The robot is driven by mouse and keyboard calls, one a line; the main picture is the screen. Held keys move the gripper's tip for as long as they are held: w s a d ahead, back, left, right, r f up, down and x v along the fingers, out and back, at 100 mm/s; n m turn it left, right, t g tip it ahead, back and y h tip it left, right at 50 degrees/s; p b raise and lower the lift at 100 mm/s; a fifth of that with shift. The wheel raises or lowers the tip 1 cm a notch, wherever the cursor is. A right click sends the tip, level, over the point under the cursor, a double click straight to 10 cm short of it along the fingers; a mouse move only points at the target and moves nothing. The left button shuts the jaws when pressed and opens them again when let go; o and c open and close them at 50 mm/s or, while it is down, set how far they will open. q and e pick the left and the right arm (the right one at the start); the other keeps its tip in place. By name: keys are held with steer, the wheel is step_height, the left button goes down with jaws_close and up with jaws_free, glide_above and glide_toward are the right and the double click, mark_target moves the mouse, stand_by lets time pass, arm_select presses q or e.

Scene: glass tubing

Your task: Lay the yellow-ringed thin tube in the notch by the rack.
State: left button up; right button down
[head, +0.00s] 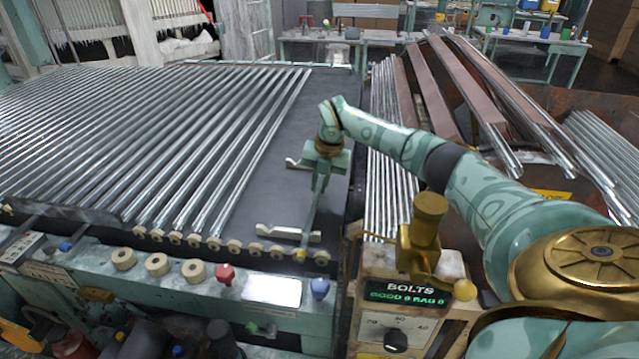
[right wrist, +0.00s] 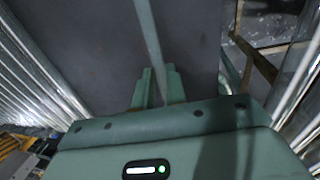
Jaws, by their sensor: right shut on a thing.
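My right gripper (head: 320,178) is shut on the thin tube (head: 311,215), over the dark bed right of the rack of tubes (head: 150,140). The tube's yellow ring (head: 300,254) is at its near end, close to the bed's front edge. Two pale notched brackets stand on the bed, a near one (head: 275,231) and a far one (head: 292,163). The tube crosses the near bracket; I cannot tell whether it rests in the notch or hangs above. In the right wrist view the tube (right wrist: 149,35) runs between my fingertips (right wrist: 158,82). My left gripper is out of view.
Loose tubes (head: 385,190) lie in a bin right of the bed. Round pale knobs (head: 190,271) line the front. Bare dark bed surrounds the brackets.

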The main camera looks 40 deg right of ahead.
steer(key=shift+f, duration=0.25)
steer(key=c, duration=1.4)
jaws_free()
steer(key=shift+c, duration=0.2)
steer(key=shift+r, duration=0.1)
step_height(320, 180, up, 12)
steer(key=s+d+p, duration=0.1)
steer(key=p, duration=0.1)
steer(key=shift+s+d+r+p, duration=0.15)
steer(key=shift+s+d+p, duration=0.05)
steer(key=shift+s+p, duration=0.2)
